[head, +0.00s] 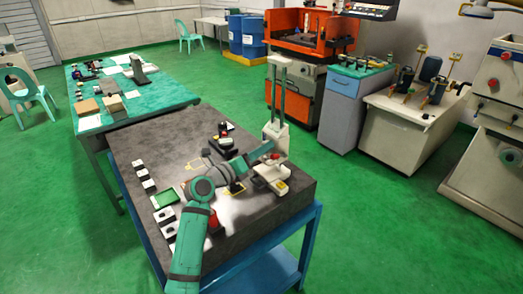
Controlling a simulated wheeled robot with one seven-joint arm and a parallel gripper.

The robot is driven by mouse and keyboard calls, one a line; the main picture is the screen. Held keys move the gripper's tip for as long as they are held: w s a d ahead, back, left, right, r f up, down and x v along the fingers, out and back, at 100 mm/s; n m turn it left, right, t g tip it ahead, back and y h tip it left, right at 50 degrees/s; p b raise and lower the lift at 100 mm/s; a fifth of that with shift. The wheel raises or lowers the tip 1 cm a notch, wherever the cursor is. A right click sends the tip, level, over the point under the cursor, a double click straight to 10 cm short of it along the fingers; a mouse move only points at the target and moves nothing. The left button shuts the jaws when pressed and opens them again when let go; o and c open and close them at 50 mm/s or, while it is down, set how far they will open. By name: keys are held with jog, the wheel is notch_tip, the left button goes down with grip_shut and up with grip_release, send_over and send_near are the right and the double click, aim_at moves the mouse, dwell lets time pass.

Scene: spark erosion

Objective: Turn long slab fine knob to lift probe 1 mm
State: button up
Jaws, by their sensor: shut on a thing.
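A dark granite surface plate (150,150) on a blue stand carries the measuring gear. My arm reaches over it from the front, and its wrist ends near the right edge. My gripper (272,158) is small there, beside a red spot above a pale, long-based device (272,178). It looks shut on a small knob, which the jaws mostly hide. A tall pale stand with two upright rods (278,100) rises just behind. A dark block (237,187) sits below my forearm. The probe tip and any dial reading are too small to make out.
Several small blocks (147,177) line the plate's left side, near a green-topped box (166,197). A black device (226,140) stands at the back. A green-topped bench (130,95) is behind left; a blue cabinet (345,100) is right. Green floor lies clear between.

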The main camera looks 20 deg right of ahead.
jog(key=o, duration=1)
jog(key=shift+o, duration=0.2)
jog(key=shift+a, duration=0.1)
jog(key=v, duration=1)
jog(key=shift+s+a, duration=0.2)
jog(key=shift+a, duration=0.1)
